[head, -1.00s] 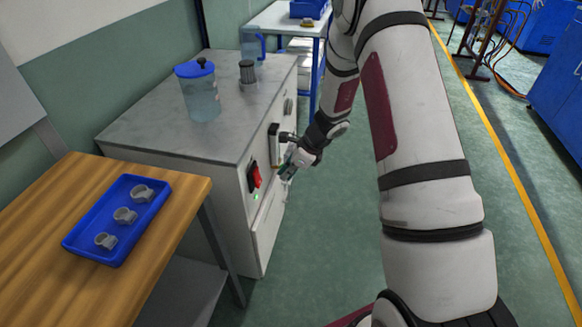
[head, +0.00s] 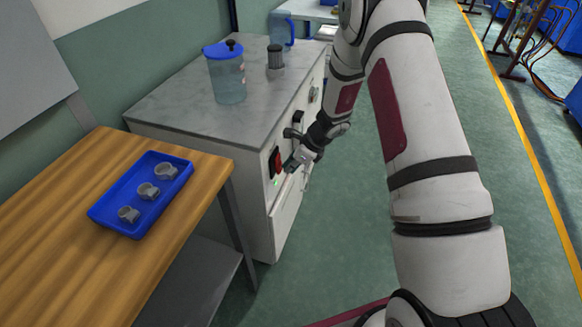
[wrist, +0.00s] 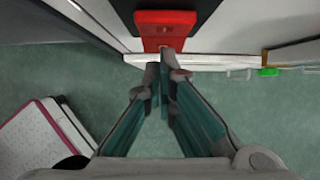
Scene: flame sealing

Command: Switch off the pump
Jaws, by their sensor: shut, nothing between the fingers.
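The red switch (head: 275,161) is on a dark plate on the front of the grey-white cabinet (head: 262,215). A small green light (head: 276,181) glows below it. In the wrist view the red switch (wrist: 165,27) is at the top centre, straight ahead of the fingertips. My gripper (head: 289,167) is shut and empty, just right of the switch in the head view. In the wrist view its fingertips (wrist: 165,60) are together at the switch's near edge. I cannot tell whether they touch it.
A blue-lidded clear jar (head: 226,80) and a grey cylinder (head: 275,58) stand on the cabinet top. A wooden table (head: 75,225) with a blue tray (head: 105,222) of small grey parts is at the left. The green floor right of the cabinet is clear.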

